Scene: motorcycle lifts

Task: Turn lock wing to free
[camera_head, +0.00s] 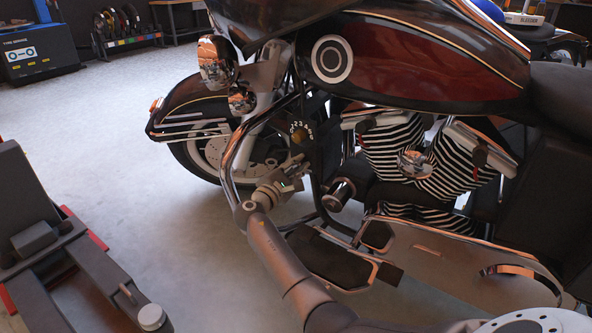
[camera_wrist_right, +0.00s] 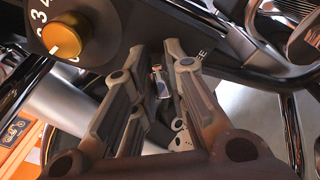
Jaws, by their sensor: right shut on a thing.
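A black dial plate with white numbers carries a gold knob (camera_head: 299,135) on the motorcycle's front left side; the knob also shows large in the wrist view (camera_wrist_right: 70,40). My right gripper (camera_head: 296,172) is just below this plate. In the wrist view its two fingers (camera_wrist_right: 178,62) reach up beside the plate, closed around a small metallic piece (camera_wrist_right: 160,82), which looks like the lock wing. The fingers hide most of the piece, so I cannot read its angle. White letters partly show beside the fingertips. My left gripper is not in view.
The dark red motorcycle (camera_head: 430,55) fills the right side. A chrome bar (camera_head: 228,165) curves close to my right wrist, and a footboard (camera_head: 330,262) lies below it. Grey and red lift equipment (camera_head: 65,250) stands at the left. The floor between is clear.

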